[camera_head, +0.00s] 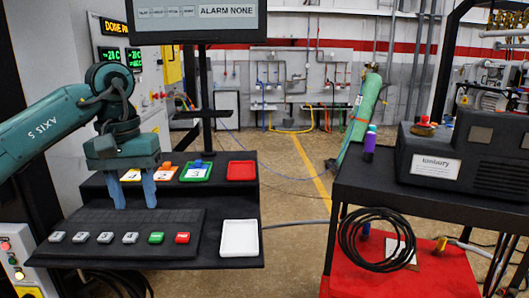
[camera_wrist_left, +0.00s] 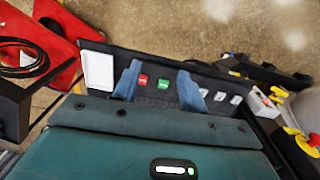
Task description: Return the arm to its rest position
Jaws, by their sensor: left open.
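My left gripper (camera_head: 135,192) is open and empty, with its two blue fingers pointing down above the black button panel (camera_head: 110,222). In the left wrist view the left gripper (camera_wrist_left: 158,85) shows its fingers apart, with the panel beyond them. The panel has a row of several grey buttons, a green button (camera_head: 156,238) and a red button (camera_head: 182,238). The green button (camera_wrist_left: 163,83) and red button (camera_wrist_left: 143,80) show between the fingers in the left wrist view. Whether the fingers touch the panel is hard to tell. My right gripper is not in view.
A white tray (camera_head: 239,238) lies right of the panel. Orange, green (camera_head: 197,179) and red (camera_head: 242,178) trays sit on the shelf behind. A monitor (camera_head: 196,18) reads "ALARM NONE". At right, a black cart (camera_head: 430,205) holds a purple bottle (camera_head: 370,144). Open floor lies between.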

